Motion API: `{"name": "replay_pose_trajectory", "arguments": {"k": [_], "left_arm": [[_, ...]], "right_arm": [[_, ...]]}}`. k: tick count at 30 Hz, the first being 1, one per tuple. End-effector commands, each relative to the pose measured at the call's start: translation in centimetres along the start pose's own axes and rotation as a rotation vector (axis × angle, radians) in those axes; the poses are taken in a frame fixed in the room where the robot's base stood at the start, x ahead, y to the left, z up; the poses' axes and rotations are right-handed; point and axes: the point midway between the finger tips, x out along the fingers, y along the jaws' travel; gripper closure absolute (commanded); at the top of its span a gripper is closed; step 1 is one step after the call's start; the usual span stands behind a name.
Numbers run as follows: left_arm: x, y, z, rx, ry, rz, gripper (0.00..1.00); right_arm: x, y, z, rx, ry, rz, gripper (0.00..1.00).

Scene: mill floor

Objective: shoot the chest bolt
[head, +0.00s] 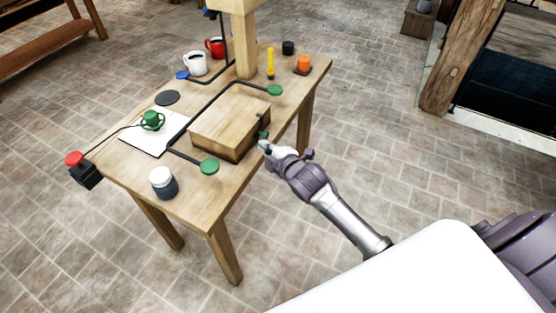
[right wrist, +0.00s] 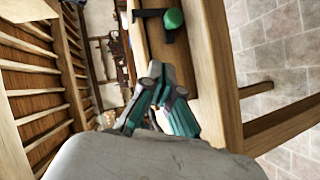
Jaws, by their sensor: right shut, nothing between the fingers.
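The chest (head: 232,122) is a wooden box lying on the table, with a dark bolt (head: 262,120) on its right side. The bolt has a green knob (head: 264,135); in the right wrist view the green knob (right wrist: 174,18) sits by a black bracket near the top. My right gripper (head: 265,147) is shut and empty beside the chest's right side, just below the knob in the head view. In the right wrist view its fingers (right wrist: 160,95) are together, apart from the knob. Whether they touch the chest cannot be told. My left gripper is not in view.
The wooden table (head: 190,209) also holds green discs (head: 209,167) on black rods, a dark jar with a white lid (head: 163,183), a green valve wheel (head: 152,120), mugs (head: 196,63) and a wooden post (head: 245,45). A red button (head: 74,158) is at the left corner.

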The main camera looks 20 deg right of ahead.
Motion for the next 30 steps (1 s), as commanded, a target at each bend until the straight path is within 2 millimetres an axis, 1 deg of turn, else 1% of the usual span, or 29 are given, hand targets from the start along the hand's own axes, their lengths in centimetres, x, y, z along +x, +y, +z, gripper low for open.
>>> {"name": "replay_pose_trajectory", "arguments": {"k": [2, 5, 9, 12, 15, 22, 30], "left_arm": [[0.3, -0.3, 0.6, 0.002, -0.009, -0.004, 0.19], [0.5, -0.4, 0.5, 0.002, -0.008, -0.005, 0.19], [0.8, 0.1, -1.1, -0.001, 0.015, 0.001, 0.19], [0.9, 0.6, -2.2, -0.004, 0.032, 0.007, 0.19], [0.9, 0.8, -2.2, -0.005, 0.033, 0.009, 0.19], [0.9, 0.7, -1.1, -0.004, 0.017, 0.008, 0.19], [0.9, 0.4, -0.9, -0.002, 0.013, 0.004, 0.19]], "right_arm": [[-1.3, -0.2, 0.2, -0.003, -0.001, -0.001, 1.0], [-3.0, -0.2, 0.1, -0.003, -0.001, 0.0, 1.0], [-5.5, -0.2, 0.1, -0.002, -0.001, -0.001, 1.0], [-6.8, -0.2, 0.1, -0.002, -0.001, -0.001, 1.0], [-7.7, -0.1, 0.1, -0.002, -0.001, 0.0, 1.0], [-8.1, 0.0, 0.1, -0.001, -0.002, 0.0, 1.0], [-8.1, 0.0, 0.1, -0.001, -0.002, 0.0, 1.0]]}}
